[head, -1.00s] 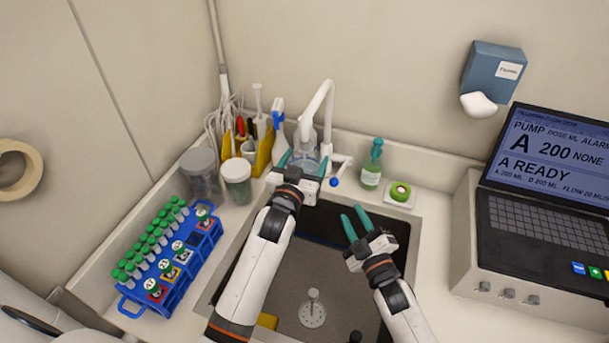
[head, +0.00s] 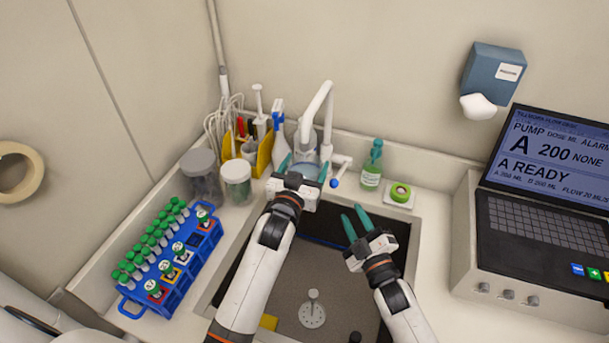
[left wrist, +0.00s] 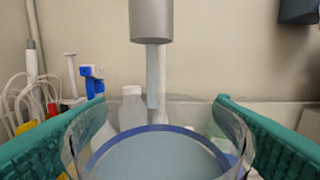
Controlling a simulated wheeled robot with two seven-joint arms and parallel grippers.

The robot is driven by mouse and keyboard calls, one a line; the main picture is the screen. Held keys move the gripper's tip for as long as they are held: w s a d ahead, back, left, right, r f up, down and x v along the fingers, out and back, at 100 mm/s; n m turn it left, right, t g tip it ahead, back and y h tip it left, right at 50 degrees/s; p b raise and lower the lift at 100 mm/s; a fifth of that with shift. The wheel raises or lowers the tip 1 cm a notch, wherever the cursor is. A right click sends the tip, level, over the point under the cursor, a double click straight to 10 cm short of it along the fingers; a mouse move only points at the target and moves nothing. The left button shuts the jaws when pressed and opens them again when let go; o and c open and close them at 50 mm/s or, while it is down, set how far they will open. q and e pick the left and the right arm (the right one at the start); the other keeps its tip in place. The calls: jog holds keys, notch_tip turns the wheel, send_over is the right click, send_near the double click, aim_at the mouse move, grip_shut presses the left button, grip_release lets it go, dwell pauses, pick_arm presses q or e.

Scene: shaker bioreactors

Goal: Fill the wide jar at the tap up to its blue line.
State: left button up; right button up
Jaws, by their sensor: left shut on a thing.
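The wide jar (left wrist: 240,140) is clear, with a blue line (left wrist: 160,129) around it. My left gripper (head: 303,168) is shut on the jar, with a teal finger on each side, and holds it under the tap (head: 318,100). In the left wrist view, a stream of water (left wrist: 152,80) falls from the tap's spout (left wrist: 152,22) into the jar. The pale blue-grey water surface (left wrist: 155,160) looks close to the blue line; I cannot tell exactly whether it reaches it. My right gripper (head: 355,222) is open and empty above the sink.
The tap's blue-tipped lever (head: 335,183) sits right of the jar. Lidded jars (head: 237,180) and a blue tube rack (head: 185,262) are on the left, a pump console (head: 530,220) on the right.

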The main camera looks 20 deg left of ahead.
aim_at(312, 178)
pick_arm(q)
jog(key=s, duration=0.2)
jog(key=s+d+p, duration=0.1)
jog(key=s, duration=0.1)
jog(key=s+d, duration=0.1)
jog(key=s, duration=0.1)
jog(key=shift+s+d+r+p, duration=0.2)
jog(key=shift+r+p, duration=0.05)
jog(key=shift+p, duration=0.1)
jog(key=shift+s+d+f, duration=0.1)
jog(key=shift+s, duration=0.2)
